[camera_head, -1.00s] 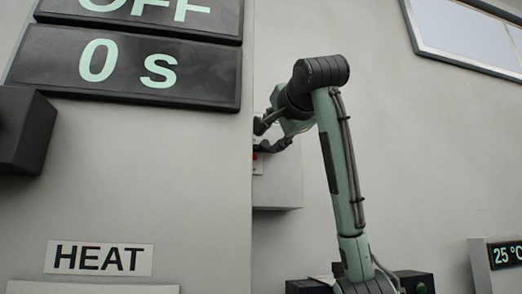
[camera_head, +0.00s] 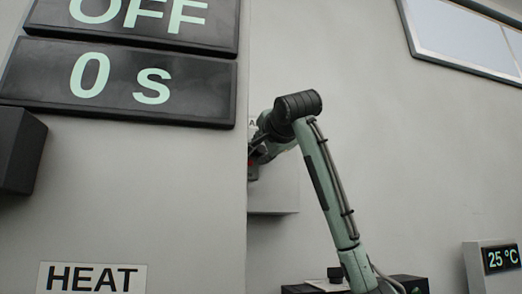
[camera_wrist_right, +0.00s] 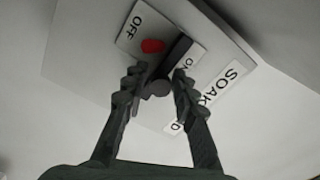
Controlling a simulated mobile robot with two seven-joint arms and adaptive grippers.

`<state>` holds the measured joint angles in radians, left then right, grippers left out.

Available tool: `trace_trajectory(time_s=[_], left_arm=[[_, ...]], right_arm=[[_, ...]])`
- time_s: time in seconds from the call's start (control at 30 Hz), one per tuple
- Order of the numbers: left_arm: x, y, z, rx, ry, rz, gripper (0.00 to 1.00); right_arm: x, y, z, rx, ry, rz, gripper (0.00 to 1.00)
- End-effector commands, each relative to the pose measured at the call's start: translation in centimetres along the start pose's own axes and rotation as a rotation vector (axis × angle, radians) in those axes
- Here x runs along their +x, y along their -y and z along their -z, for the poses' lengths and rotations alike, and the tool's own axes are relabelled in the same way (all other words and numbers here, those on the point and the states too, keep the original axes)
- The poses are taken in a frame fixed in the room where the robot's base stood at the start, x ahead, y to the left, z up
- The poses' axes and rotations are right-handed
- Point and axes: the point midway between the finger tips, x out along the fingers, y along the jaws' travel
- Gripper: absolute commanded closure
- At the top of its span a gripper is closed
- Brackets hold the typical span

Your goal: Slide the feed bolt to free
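No part labelled feed bolt shows in either view. In the right wrist view, my right gripper (camera_wrist_right: 160,77) is open, with its fingers on both sides of a dark lever (camera_wrist_right: 178,53) with a round end. The lever is on a pale fixture box (camera_wrist_right: 85,55) labelled SOAK, with OFF and ON marks and a red spot. Whether the fingers touch the lever is unclear. In the head view, my right arm reaches left to this grey box (camera_head: 275,190); the large panel's edge hides most of the gripper. My left gripper is not in view.
A large grey panel (camera_head: 150,190) stands close at left, with displays reading OFF and 0 s (camera_head: 120,82), a dark block (camera_head: 18,150) and a HEAT label (camera_head: 92,278). A 25 °C display (camera_head: 500,258) is at lower right.

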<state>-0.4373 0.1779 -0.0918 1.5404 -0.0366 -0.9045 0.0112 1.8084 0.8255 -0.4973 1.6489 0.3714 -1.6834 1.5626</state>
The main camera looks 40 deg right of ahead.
Motion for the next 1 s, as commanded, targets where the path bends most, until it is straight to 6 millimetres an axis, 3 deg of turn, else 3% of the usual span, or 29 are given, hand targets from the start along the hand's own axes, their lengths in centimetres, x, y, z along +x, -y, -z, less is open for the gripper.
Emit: trace_trajectory(time_s=[0.03, 0.17, 0.5, 0.57, 0.7, 0.83, 1.0], left_arm=[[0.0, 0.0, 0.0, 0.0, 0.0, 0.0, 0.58], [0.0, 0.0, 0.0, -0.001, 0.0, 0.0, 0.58], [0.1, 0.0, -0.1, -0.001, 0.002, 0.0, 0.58], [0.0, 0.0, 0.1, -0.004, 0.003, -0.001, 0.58], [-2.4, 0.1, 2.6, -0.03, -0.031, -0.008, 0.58], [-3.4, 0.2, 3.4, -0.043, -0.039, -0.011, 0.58], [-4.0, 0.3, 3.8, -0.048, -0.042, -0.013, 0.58]], right_arm=[[0.0, 0.0, 0.0, 0.0, 0.0, 0.0, 0.83], [0.0, 0.0, 0.0, 0.0, 0.0, 0.0, 0.99], [0.0, -0.1, 0.2, -0.001, 0.0, -0.001, 1.0], [0.0, -0.5, 0.9, 0.002, 0.0, -0.001, 1.0], [0.0, -1.7, 3.6, 0.002, 0.0, 0.0, 1.0], [0.0, -2.6, 6.1, 0.001, 0.001, 0.0, 1.0], [0.0, -3.1, 7.3, -0.004, 0.0, 0.0, 1.0]])
